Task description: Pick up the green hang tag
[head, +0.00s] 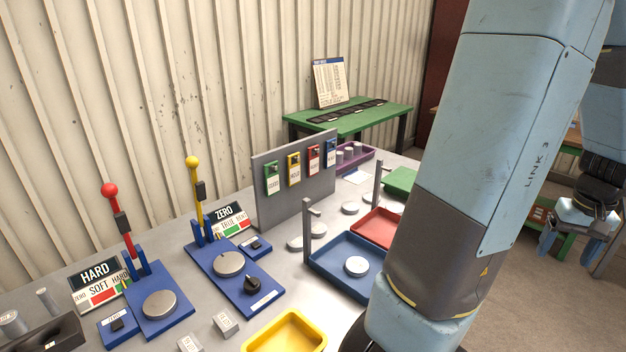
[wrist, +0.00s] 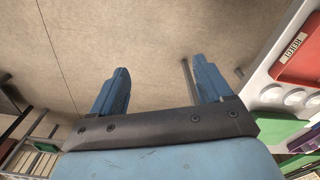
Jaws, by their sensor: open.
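The green hang tag (head: 271,179) hangs at the left end of a row of coloured tags on an upright grey board. It has a green upper part and a white lower part with lettering too small to read. To its right hang a yellow tag (head: 294,169), a red tag (head: 314,158) and a blue tag (head: 331,152). My gripper (head: 562,248) is at the far right of the head view, away from the board and off the table. In the wrist view my gripper (wrist: 158,88) is open and empty, with bare floor beyond its fingers. The green tag is not in the wrist view.
The grey board (head: 291,208) stands on the table behind a blue tray (head: 345,277) and a red tray (head: 378,228), with upright posts nearby. Lever stands with a red knob (head: 110,189) and a yellow knob (head: 193,161) stand left of the board. My arm hides the table's right part.

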